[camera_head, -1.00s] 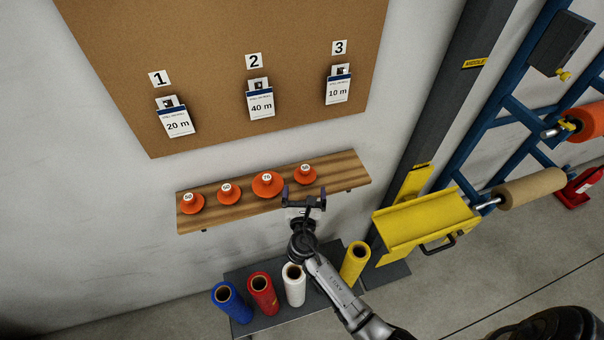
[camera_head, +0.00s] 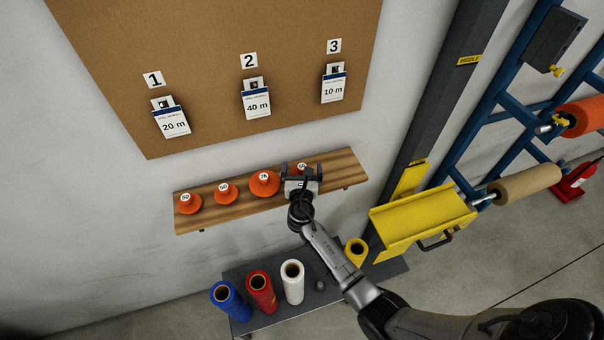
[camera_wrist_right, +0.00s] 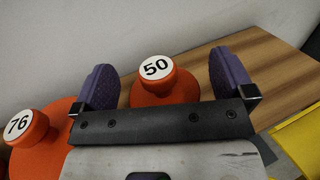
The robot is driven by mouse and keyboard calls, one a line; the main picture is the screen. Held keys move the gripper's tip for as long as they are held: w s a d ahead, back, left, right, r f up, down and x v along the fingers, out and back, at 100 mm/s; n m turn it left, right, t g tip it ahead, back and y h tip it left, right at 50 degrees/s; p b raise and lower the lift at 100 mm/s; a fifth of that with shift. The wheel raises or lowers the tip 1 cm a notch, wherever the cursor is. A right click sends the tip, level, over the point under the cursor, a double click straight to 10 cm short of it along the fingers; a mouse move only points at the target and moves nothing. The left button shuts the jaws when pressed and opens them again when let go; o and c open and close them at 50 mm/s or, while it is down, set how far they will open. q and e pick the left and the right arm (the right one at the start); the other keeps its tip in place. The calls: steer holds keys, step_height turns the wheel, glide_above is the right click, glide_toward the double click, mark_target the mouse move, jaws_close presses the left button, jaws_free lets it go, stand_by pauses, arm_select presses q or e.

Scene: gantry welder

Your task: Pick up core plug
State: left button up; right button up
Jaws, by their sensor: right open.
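Several orange core plugs with round white number labels stand in a row on the wooden shelf (camera_head: 342,172). The rightmost plug (camera_head: 302,167) is mostly hidden behind my right gripper (camera_head: 302,172) in the head view. In the right wrist view this plug (camera_wrist_right: 162,88) reads 50 and sits between the two purple-padded fingers, with small gaps on both sides. The gripper is open. A larger plug (camera_head: 264,183), labelled 76 in the wrist view (camera_wrist_right: 28,135), stands just left of it. Two smaller plugs (camera_head: 225,193) (camera_head: 189,204) stand further left. My left gripper is not in view.
Below the shelf, blue (camera_head: 231,301), red (camera_head: 262,293), white (camera_head: 292,282) and yellow (camera_head: 356,251) rolls stand on a dark platform. A yellow tray (camera_head: 424,216) and blue frame are to the right. A corkboard (camera_head: 210,60) with numbered cards hangs above.

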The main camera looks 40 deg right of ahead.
steer(key=c, duration=0.9)
